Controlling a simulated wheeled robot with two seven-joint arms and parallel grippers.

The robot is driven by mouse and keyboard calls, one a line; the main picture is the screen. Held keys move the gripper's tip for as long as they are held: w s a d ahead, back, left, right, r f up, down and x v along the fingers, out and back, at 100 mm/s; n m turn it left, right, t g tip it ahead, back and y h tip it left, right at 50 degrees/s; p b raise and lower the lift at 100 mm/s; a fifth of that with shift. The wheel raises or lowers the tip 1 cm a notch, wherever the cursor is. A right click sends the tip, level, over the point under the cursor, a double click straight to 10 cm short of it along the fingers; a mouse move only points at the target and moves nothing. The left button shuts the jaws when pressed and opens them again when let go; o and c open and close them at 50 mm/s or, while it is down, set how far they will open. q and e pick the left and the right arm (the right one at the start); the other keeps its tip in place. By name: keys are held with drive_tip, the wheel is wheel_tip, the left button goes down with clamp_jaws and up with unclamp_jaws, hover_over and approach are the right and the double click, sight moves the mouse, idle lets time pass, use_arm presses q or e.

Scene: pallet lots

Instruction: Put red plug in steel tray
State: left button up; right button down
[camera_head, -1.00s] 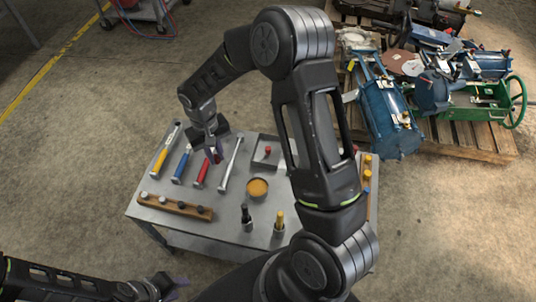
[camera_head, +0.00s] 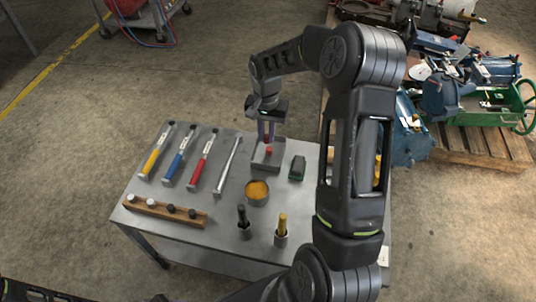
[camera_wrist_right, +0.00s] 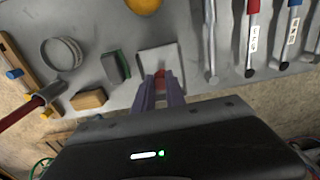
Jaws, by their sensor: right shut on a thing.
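The steel tray (camera_head: 276,163) is a small shallow grey square on the table; it also shows in the right wrist view (camera_wrist_right: 156,55). My right gripper (camera_head: 266,138) points down over it. Its fingers are shut on a red plug (camera_head: 266,138), which shows at the fingertips in the right wrist view (camera_wrist_right: 160,75). A second red piece (camera_head: 268,150) shows just below, at the tray. Whether the held plug touches the tray or that piece is unclear.
Left of the tray lie a steel bar (camera_head: 228,165) and red (camera_head: 204,157), blue (camera_head: 180,155) and yellow (camera_head: 157,150) handled tools. A green-black block (camera_head: 297,167) is close on the right. A yellow-filled cup (camera_head: 257,192) stands in front. A wooden rack (camera_head: 165,211) is front left.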

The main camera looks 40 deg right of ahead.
sight(267, 142)
wheel_tip(267, 142, down, 5)
drive_tip(key=shift+f+b, duration=0.2)
drive_tip(key=shift+b, duration=0.1)
drive_tip(key=shift+f, duration=1.95)
drive_tip(key=c, duration=1.4)
unclamp_jaws()
drive_tip(key=shift+r, duration=0.15)
wheel_tip(267, 142, up, 12)
drive_tip(key=shift+f+p, duration=0.1)
drive_tip(key=shift+p, duration=0.45)
